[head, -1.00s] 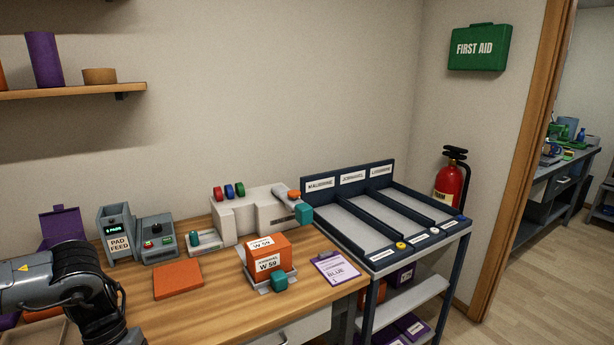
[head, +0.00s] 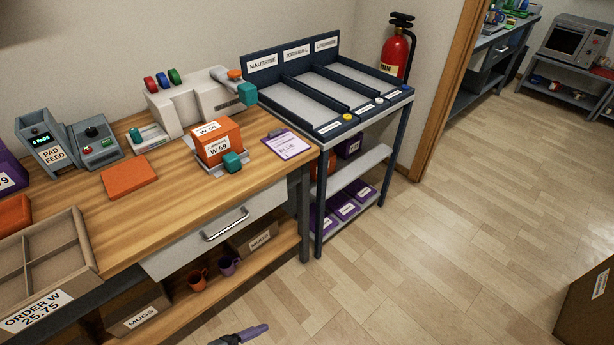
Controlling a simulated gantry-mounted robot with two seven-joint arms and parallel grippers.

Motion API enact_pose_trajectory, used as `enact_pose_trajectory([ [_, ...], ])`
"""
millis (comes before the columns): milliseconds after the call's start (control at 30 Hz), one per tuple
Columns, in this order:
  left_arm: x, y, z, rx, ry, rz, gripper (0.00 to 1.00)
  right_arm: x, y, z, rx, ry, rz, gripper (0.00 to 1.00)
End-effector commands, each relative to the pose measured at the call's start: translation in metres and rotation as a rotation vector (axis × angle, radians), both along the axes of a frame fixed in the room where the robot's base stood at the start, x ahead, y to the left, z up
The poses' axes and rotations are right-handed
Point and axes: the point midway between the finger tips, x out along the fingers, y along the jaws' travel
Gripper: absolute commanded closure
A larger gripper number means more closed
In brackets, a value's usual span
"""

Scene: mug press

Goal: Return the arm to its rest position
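Neither of my grippers shows clearly in the head view. A small dark grey and purple piece (head: 242,335) pokes up at the bottom edge. I cannot tell what it is or whether it is part of my arm. The workbench (head: 190,195) has no arm over it. An orange box labelled W 59 (head: 222,138) sits on a small stand with a teal knob, in front of the pale press (head: 200,100). An orange pad (head: 129,177) lies flat on the bench, left of the box.
A pad feed unit (head: 42,145) stands at the bench's back left. A divided order tray (head: 85,243) is at front left. A clipboard (head: 289,146) lies at the right end. A rack (head: 330,122) with three lanes stands beyond. The floor (head: 450,230) in front is clear.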

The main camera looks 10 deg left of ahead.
Motion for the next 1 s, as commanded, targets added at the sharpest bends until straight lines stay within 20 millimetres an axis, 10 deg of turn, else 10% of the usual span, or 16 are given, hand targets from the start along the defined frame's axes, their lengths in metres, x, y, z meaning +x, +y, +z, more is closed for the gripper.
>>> enact_pose_trajectory([
  [267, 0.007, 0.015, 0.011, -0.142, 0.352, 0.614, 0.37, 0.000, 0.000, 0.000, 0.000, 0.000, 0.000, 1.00],
  [667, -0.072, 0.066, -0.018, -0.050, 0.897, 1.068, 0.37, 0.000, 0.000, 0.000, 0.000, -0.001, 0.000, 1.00],
  [1000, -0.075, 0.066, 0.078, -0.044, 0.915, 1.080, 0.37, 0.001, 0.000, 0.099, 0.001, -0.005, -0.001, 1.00],
])
